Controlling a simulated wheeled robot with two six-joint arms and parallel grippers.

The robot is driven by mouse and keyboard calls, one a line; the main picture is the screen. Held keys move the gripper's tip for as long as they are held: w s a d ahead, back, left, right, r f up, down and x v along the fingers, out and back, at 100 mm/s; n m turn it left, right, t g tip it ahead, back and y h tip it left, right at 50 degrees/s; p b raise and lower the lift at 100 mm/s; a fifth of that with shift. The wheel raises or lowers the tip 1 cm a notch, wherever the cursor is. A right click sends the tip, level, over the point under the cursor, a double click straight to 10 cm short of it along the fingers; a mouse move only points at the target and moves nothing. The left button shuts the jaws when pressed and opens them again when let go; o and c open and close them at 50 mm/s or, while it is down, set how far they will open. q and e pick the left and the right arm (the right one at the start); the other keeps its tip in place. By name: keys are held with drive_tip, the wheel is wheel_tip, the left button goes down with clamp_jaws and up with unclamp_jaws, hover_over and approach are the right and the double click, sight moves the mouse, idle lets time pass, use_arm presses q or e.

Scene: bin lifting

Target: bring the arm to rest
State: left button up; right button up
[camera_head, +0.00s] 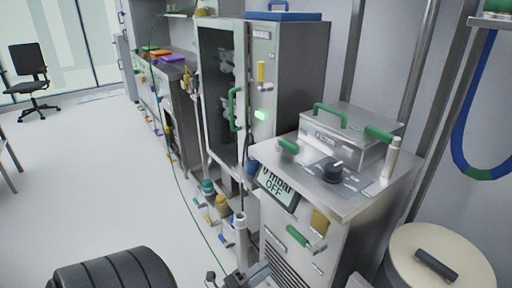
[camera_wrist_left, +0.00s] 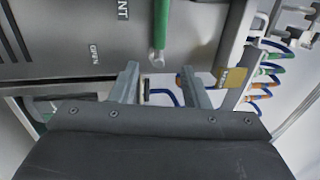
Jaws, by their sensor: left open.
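My left gripper (camera_head: 238,277) shows at the bottom edge of the head view, low in front of the grey cabinet (camera_head: 275,236). In the left wrist view its two fingers stand apart with nothing between them (camera_wrist_left: 162,90). A green handle (camera_wrist_left: 162,22) on a grey panel lies beyond the fingertips; I cannot tell whether they touch anything. A round beige bin (camera_head: 403,248) with a dark lid handle stands at the lower right of the head view, apart from the gripper. My right gripper does not show.
The cabinet carries a filter box (camera_head: 345,130), a black knob (camera_head: 333,170) and green handles. A glass-door cabinet (camera_head: 222,90) stands behind it, with pipes and valves (camera_head: 222,203) in front. Open floor (camera_head: 90,180) lies to the left; an office chair (camera_head: 30,75) stands far off.

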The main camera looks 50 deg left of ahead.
use_arm(q)
drive_tip(key=shift+v, duration=1)
